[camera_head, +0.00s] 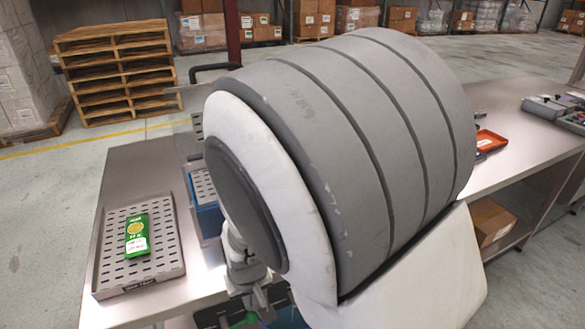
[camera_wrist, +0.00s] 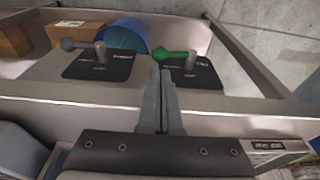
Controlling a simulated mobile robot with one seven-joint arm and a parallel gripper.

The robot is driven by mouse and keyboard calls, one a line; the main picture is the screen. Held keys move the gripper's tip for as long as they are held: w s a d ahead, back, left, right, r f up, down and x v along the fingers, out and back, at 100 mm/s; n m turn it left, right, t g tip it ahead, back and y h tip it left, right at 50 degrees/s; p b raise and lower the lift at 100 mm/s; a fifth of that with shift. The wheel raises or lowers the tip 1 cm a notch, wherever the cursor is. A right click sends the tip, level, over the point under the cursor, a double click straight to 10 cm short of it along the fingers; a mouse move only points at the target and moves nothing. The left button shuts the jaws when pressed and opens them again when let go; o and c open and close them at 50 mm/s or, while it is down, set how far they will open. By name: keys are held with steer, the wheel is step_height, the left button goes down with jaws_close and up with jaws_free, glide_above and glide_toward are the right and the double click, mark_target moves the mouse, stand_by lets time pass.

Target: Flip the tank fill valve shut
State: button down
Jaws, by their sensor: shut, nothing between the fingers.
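In the wrist view, my gripper (camera_wrist: 163,72) is shut and empty, its fingers pointing away from the camera. Just beyond its tips is a valve lever with a green handle (camera_wrist: 174,55) and a short metal post. The handle lies sideways, its rounded end to the left of the post; I cannot tell whether the tips touch it. A black label plate (camera_wrist: 205,76) lies under it. To the left is a similar valve with a grey handle (camera_wrist: 80,44) and its own black plate (camera_wrist: 98,68). The plate lettering is too blurred to read, so I cannot tell which is tank fill.
A metal frame edge (camera_wrist: 75,92) runs in front of the valves. A blue rounded object (camera_wrist: 128,33) and a brown box (camera_wrist: 71,27) stand behind them. In the head view, a slotted tray (camera_head: 110,262) holds a green packet (camera_head: 137,236). My arm hides the middle.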

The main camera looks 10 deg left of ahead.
mark_target(257, 316)
steer(key=f, duration=0.2)
steer(key=f+b, duration=0.1)
steer(key=f, duration=0.1)
steer(key=w+f, duration=0.1)
steer(key=f, duration=0.1)
steer(key=shift+a+f+b, duration=0.3)
steer(key=shift+a+b, duration=0.1)
steer(key=shift+w, duration=0.1)
steer(key=shift+w+d+f+b, duration=0.25)
steer(key=shift+d+f+b, duration=0.25)
steer(key=shift+f, duration=0.3)
steer(key=shift+r, duration=0.15)
